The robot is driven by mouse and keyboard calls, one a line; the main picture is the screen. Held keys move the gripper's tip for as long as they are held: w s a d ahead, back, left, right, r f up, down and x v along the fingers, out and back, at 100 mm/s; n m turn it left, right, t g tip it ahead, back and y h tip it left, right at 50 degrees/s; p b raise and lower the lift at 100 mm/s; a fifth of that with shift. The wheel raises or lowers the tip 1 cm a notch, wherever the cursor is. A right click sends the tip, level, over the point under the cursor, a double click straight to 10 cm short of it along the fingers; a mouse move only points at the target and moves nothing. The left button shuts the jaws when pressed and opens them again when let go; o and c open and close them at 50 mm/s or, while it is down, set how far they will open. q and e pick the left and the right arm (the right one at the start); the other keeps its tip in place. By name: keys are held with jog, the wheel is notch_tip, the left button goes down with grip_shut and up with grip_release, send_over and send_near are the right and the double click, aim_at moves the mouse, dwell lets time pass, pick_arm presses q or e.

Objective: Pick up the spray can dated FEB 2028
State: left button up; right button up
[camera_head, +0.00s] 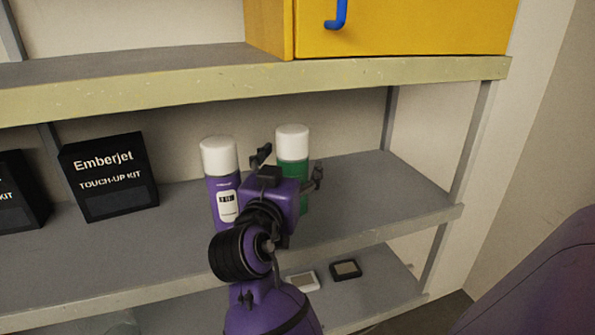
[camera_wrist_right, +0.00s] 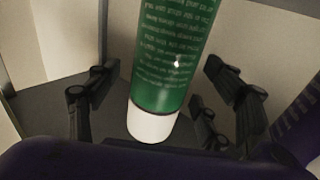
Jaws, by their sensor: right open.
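Two spray cans with white caps stand upright on the middle shelf in the head view. One is a purple spray can (camera_head: 224,187) with a white label whose print I cannot read. The other is a green spray can (camera_head: 292,160) to its right, partly hidden by my right gripper (camera_head: 289,167). In the right wrist view the green can (camera_wrist_right: 175,60) appears cap-down, with small text and no date I can read. My right gripper's fingers (camera_wrist_right: 163,98) are open, one on each side of the green can, apparently not touching it. My left gripper is not in view.
A black Emberjet touch-up kit box (camera_head: 108,177) stands left of the cans, with another black box (camera_head: 18,195) at the far left. Two small flat items (camera_head: 345,269) lie on the lower shelf. A yellow cabinet (camera_head: 400,30) sits above. The shelf right of the cans is clear.

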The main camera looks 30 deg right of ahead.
jog(key=shift+w+d+f, duration=0.15)
jog(key=shift+w+d, duration=0.35)
jog(key=shift+w, duration=0.05)
jog(key=c, duration=1.7)
